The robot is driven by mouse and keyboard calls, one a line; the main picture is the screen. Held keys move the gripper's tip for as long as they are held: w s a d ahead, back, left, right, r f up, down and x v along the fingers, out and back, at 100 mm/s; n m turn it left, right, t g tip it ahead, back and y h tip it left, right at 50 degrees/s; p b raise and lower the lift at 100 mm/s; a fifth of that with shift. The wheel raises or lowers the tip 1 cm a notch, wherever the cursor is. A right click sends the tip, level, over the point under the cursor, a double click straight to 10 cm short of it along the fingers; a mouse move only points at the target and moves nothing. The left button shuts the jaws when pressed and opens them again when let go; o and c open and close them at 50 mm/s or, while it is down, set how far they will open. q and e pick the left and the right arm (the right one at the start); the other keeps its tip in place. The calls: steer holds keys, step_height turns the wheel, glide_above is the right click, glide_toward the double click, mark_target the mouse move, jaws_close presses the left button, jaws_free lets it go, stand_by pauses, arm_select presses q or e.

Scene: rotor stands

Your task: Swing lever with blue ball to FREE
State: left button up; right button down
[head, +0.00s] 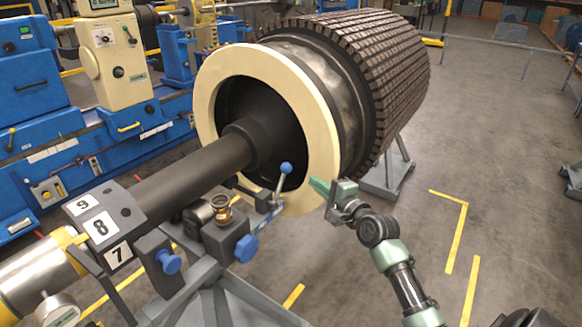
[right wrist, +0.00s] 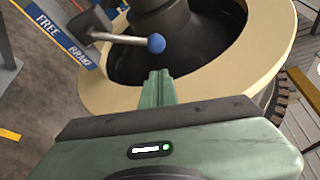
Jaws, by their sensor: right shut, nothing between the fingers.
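The lever (head: 279,188) is a thin metal rod with a blue ball (head: 286,168) on its upper end, in front of the rotor's cream ring. In the right wrist view the lever (right wrist: 122,39) reaches right from a dark pivot block, with the blue ball (right wrist: 156,43) over the ring's dark opening. A blue and white label plate (right wrist: 58,32) beside the pivot reads FREE at its upper part and BRAKE lower down. My right gripper (head: 319,186) is shut and empty, right of the ball and apart from it. My left gripper is not in view.
The large rotor's cream ring (head: 322,115) stands close behind my right gripper. The stand carries blue knobs (head: 246,248), a brass cup (head: 221,207) and a numbered block (head: 103,226). Blue machines (head: 45,150) line the left. Open floor (head: 480,150) lies to the right.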

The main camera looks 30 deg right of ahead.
mark_target(286, 171)
steer(key=w, duration=0.6)
steer(key=w+f, duration=0.1)
steer(key=w, duration=0.3)
steer(key=shift+d, duration=0.25)
steer(key=a+r+n+t, duration=0.1)
steer(key=n, duration=0.1)
steer(key=s+a+n+b, duration=0.1)
steer(key=a, duration=0.1)
steer(key=s+a+r+n+t, duration=0.1)
steer(key=a+n, duration=0.1)
steer(key=shift+s+a+r+n+t+b, duration=0.15)
steer(key=shift+a+r+n+t+b, duration=0.05)
steer(key=shift+r+n+t+b, duration=0.15)
steer(key=s+a+f+n+t+y+b, duration=0.1)
steer(key=s+a+n+t+y+b, duration=0.1)
steer(key=a+n+b, duration=0.4)
steer(key=shift+s+a+n+t+y, duration=0.35)
steer(key=shift+s+a+n+y, duration=0.55)
steer(key=shift+n, duration=1.25)
steer(key=shift+w+a+f+b, duration=0.1)
steer(key=shift+a+f+b, duration=0.1)
steer(key=shift+a+b, duration=0.1)
